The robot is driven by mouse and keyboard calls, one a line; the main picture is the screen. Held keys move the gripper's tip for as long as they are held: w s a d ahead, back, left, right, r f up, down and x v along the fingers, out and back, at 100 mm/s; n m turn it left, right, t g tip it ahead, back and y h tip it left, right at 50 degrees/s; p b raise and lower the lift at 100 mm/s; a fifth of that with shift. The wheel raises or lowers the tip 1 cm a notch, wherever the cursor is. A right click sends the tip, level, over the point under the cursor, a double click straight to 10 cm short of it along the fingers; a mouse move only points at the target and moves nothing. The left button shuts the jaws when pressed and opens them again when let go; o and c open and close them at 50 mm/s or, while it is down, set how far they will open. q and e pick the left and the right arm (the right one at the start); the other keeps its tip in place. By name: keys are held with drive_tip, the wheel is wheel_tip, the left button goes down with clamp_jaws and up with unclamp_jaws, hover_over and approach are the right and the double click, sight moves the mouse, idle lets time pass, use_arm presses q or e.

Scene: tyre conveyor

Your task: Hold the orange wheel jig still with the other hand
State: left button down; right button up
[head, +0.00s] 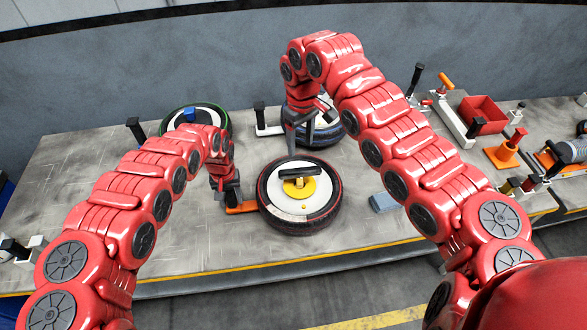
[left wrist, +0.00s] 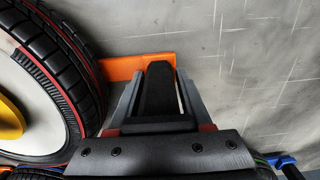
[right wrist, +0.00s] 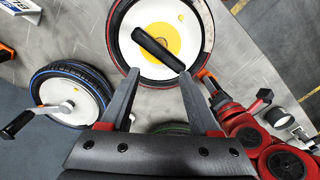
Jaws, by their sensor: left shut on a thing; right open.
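The orange wheel jig (head: 241,208) lies on the table, and a red-striped wheel (head: 330,214) with a white disc and yellow hub sits beside or on it. My left gripper (head: 230,192) is shut on the jig's black upright handle (left wrist: 160,90); the orange bar (left wrist: 130,66) shows behind the fingers. My right gripper (head: 302,132) is open and empty, raised behind the wheel. In the right wrist view, a black crossbar (right wrist: 157,50) on the yellow hub lies just beyond its fingertips (right wrist: 158,82). The wheel hides most of the jig.
A blue-striped wheel (head: 322,139) stands behind the right gripper, and a green-striped wheel (head: 211,112) is at the back left. A grey-blue block (head: 383,203) lies right of the red-striped wheel. A red bin (head: 483,114) and other jigs crowd the right.

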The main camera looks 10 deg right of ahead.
sight(300, 170)
wheel_tip(300, 170, down, 10)
drive_tip(key=n, duration=1.1)
drive_tip(key=shift+f, duration=0.25)
clamp_jaws()
